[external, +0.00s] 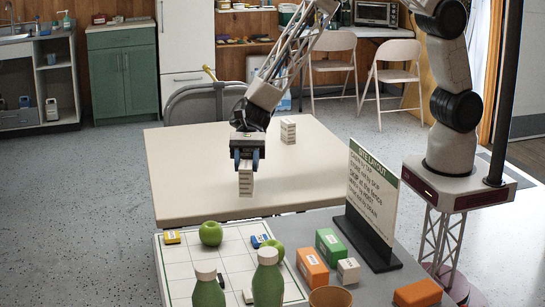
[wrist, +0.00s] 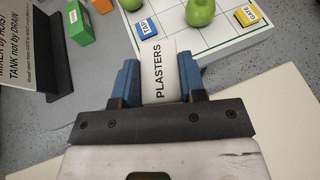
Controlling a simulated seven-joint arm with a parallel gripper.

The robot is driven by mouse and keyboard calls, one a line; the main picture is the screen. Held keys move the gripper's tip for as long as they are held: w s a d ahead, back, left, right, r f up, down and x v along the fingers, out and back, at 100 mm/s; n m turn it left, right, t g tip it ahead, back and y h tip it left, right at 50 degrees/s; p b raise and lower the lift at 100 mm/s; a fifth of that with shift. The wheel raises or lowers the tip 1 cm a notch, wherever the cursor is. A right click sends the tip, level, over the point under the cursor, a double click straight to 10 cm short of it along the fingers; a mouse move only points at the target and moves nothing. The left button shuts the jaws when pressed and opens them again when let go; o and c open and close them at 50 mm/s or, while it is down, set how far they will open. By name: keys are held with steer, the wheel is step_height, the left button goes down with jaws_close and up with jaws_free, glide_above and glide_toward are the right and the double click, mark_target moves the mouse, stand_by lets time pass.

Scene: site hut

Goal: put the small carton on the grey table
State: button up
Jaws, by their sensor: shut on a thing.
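My gripper (external: 247,158) points down and is shut on a small white carton (external: 246,184) with printed lines. In the wrist view, the carton between the blue fingers (wrist: 158,78) reads PLASTERS. In the external view it hangs in front of the near part of the beige table (external: 190,200), and its height above anything is hard to judge. The grey table (external: 318,222) is nearer the camera, at the lower right. It bears a sign, a white gridded board and several boxes.
Another white carton (external: 288,131) stands on the beige table. On the grey table are a standing sign (external: 374,192), a green box (external: 331,246), an orange box (external: 312,268) and a small white box (external: 348,271). The gridded board (external: 182,262) carries apples and green bottles (external: 268,283).

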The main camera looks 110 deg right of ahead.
steer(key=s+a+r+n+g, duration=0.1)
steer(key=s+a, duration=0.1)
steer(key=a, duration=1.3)
steer(key=s+a+r+n+g, duration=0.1)
steer(key=s+a, duration=0.2)
steer(key=a, duration=1.2)
steer(key=s+a+r+n+g, duration=0.1)
steer(key=s+a+r, duration=0.1)
steer(key=a, duration=1.3)
steer(key=shift+s+a+g+y, duration=0.2)
steer(key=shift+s+g+y, duration=0.2)
steer(key=shift+f, duration=0.1)
step_height(320, 180, down, 6)
steer(key=shift+f, duration=0.2)
steer(key=shift+f, duration=1.75)
steer(key=shift+f, duration=0.1)
steer(key=o, duration=0.9)
